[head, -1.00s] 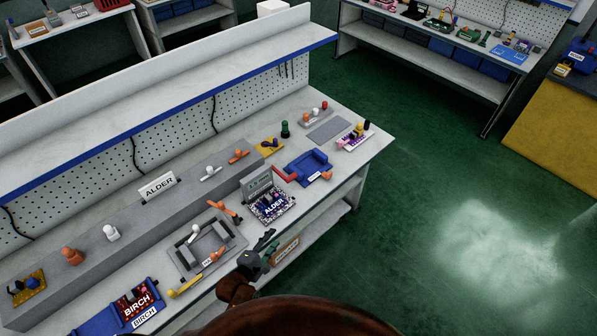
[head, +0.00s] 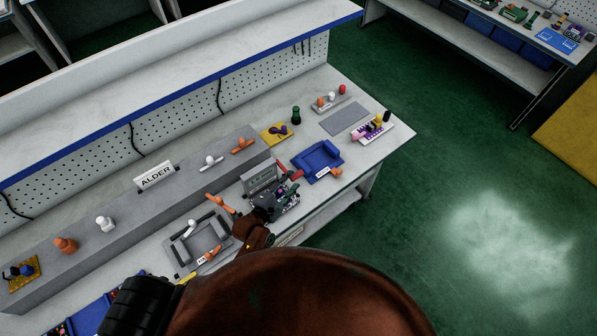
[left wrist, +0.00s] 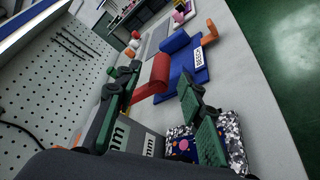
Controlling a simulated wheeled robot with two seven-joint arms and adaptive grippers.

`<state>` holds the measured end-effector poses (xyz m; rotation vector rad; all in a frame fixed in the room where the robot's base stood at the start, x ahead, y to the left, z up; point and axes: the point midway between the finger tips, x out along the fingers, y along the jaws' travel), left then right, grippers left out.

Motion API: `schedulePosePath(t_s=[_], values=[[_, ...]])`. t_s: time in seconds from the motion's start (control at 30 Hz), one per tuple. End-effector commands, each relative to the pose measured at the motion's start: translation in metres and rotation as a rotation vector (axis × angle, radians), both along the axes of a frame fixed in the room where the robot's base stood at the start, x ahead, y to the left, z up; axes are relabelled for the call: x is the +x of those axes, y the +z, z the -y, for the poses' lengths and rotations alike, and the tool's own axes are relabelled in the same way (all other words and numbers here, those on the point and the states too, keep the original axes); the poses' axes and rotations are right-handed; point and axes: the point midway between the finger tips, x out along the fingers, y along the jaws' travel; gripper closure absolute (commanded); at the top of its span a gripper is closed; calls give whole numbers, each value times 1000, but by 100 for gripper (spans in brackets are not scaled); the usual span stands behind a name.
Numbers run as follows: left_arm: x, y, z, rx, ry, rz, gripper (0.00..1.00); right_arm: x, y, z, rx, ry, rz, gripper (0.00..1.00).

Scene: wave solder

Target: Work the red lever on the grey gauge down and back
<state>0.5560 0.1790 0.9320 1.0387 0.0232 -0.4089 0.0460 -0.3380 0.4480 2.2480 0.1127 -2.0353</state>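The grey gauge (head: 260,177) stands on the bench behind a speckled board. Its red lever (head: 291,172) sticks out at the gauge's right side. In the left wrist view the red lever (left wrist: 155,77) lies just beyond and between my fingertips, and the gauge's grey side with "mm" lettering (left wrist: 148,143) is below it. My left gripper (head: 278,196) is in front of the gauge, over the board, partly hiding both. In the left wrist view the left gripper (left wrist: 160,88) has its two green fingers wide apart, holding nothing. My right gripper is out of view.
A blue tray (head: 319,160) sits close to the right of the lever. The speckled board (left wrist: 235,140) lies under the right finger. A grey raised ledge runs behind. The floor at right is clear.

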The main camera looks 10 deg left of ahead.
Motion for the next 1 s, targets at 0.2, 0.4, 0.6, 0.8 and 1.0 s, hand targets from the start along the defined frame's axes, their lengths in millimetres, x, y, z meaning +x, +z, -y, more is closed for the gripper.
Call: schedulePosePath(t_s=[0.2, 0.4, 0.6, 0.8, 1.0], values=[[32, -6, 13, 2, -4, 1, 64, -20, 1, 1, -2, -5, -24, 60], [44, -9, 16, 0, -2, 1, 64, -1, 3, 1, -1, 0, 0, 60], [45, -10, 16, 1, 0, 1, 64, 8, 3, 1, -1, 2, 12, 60], [45, -10, 15, 1, 0, 1, 73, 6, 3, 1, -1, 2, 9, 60], [45, -10, 15, 2, 1, 1, 87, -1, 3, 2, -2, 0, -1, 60]])
